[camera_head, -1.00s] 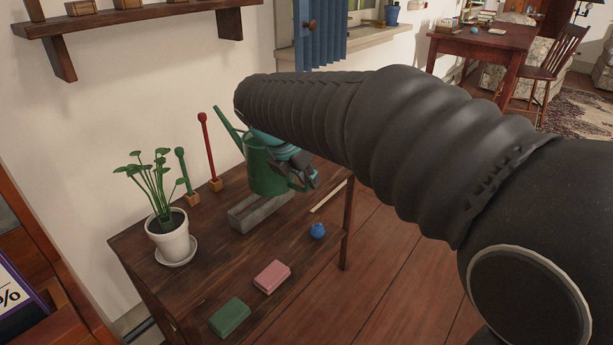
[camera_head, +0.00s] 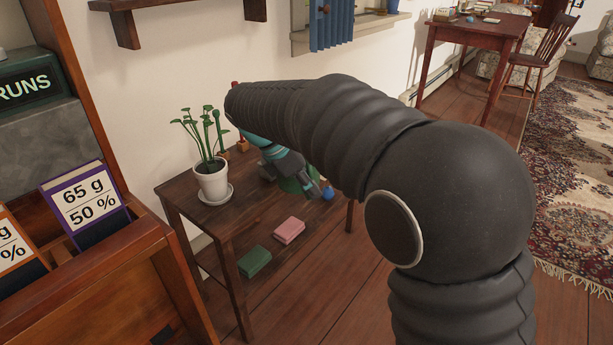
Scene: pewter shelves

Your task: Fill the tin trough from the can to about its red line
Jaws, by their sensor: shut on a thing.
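My gripper (camera_head: 312,187) hangs over the right part of the small dark wooden table (camera_head: 240,212), beneath my dark ribbed arm. It is shut on the green watering can (camera_head: 290,186). Only a small patch of the can shows behind the gripper. The spout and most of the body are hidden, so I cannot tell the can's tilt or whether water flows.
A potted plant (camera_head: 212,184) stands at the table's left. A wooden rack with labelled cards (camera_head: 85,207) fills the left. Floor is open to the right.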

